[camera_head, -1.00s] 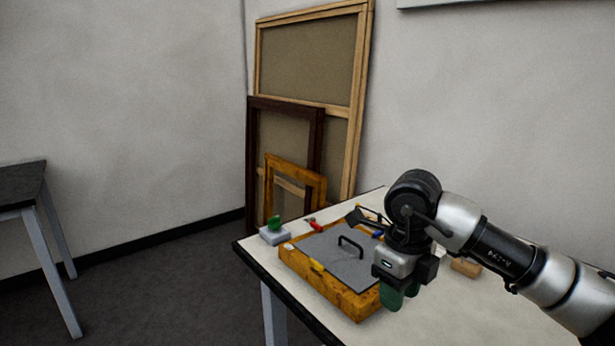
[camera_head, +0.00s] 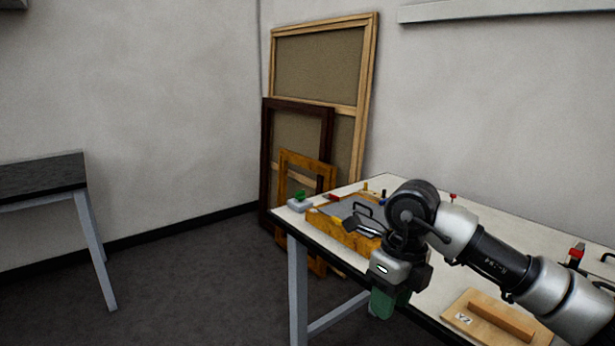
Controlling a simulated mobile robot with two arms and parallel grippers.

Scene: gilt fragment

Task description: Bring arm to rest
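My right arm comes in from the right in the head view. Its gripper (camera_head: 383,303) points down in front of the white table's near edge, with green fingertips that look close together. I cannot tell whether a gap lies between them, and nothing is seen held. The gripper is in front of and to the right of the gilt frame (camera_head: 337,230), which lies flat on the table with a grey sheet and a black handle (camera_head: 362,209) on it. My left gripper is not in view.
The white table (camera_head: 460,290) carries a grey block with a green piece (camera_head: 300,203), and a wooden board with a bar (camera_head: 490,318) at right. Large frames (camera_head: 318,75) lean on the wall. A dark-topped table (camera_head: 42,176) stands left. The floor between the tables is clear.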

